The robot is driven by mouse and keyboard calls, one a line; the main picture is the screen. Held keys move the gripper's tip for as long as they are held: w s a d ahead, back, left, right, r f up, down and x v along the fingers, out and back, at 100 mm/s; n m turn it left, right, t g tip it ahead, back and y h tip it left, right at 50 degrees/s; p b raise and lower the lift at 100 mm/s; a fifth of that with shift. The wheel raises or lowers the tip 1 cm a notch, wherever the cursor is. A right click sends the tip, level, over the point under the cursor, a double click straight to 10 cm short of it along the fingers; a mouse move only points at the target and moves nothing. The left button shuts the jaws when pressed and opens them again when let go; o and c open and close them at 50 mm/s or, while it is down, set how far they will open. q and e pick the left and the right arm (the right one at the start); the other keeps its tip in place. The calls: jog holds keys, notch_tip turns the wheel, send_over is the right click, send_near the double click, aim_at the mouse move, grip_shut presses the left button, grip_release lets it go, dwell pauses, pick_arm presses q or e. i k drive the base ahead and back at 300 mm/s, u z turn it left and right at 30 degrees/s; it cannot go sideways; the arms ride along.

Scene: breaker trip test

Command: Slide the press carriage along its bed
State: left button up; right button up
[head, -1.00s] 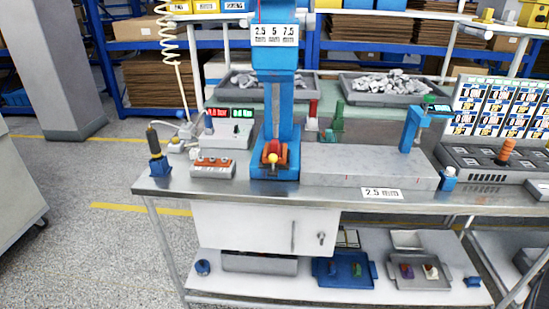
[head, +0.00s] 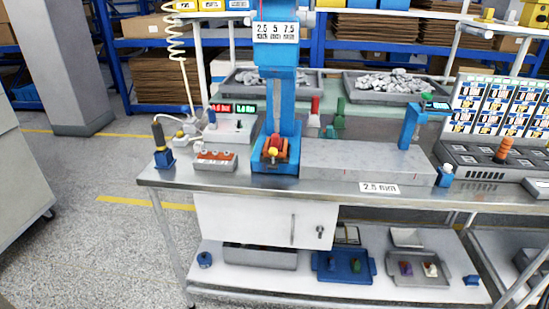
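A blue press (head: 274,80) stands at the back middle of the steel bench, with a sign reading 2.5, 5 and 7.5 on its head. At its foot is a small red and yellow part (head: 274,148) in a blue base. A long grey bed (head: 345,160) runs to the right from the press, with thin red marks on its front face and a 2.5 label below. A blue upright piece with a small display (head: 412,122) stands at the bed's right part. I cannot tell which piece is the carriage. Neither of my grippers is in view.
An orange-topped switch box (head: 215,160), a blue stand with a dark handle (head: 161,146) and a box with red and green displays (head: 232,125) sit left of the press. A grey panel (head: 490,160) stands at right. Trays lie on the lower shelf.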

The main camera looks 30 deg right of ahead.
aim_at(273, 163)
jog(key=u, duration=0.05)
jog(key=k, duration=1)
jog(key=z, duration=1)
jog(key=i, duration=1.5)
jog(key=u, duration=0.85)
